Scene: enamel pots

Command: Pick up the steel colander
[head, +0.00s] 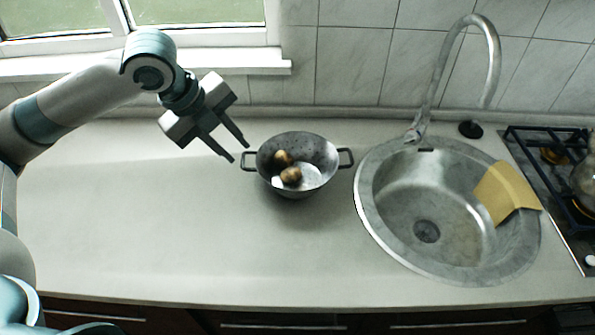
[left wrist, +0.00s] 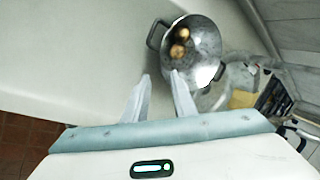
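The steel colander (head: 312,149) stands upright on the counter, left of the sink, with a loop handle on its left and right sides. Two brown potato-like things (head: 289,174) lie inside it. My left gripper (head: 240,151) is open and empty, up and left of the colander's left handle (head: 248,161), apart from it. In the left wrist view, the colander (left wrist: 204,68) lies beyond my two spread fingertips (left wrist: 159,80), with one handle (left wrist: 155,33) at its upper left. My right gripper is in neither view.
A round steel sink (head: 375,222) is right of the colander, with a tall faucet (head: 441,72) behind it and a yellow cloth (head: 503,191) over its right rim. A gas stove (head: 550,185) is at the far right. The counter (head: 150,230) left and front is clear. A tiled wall stands behind.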

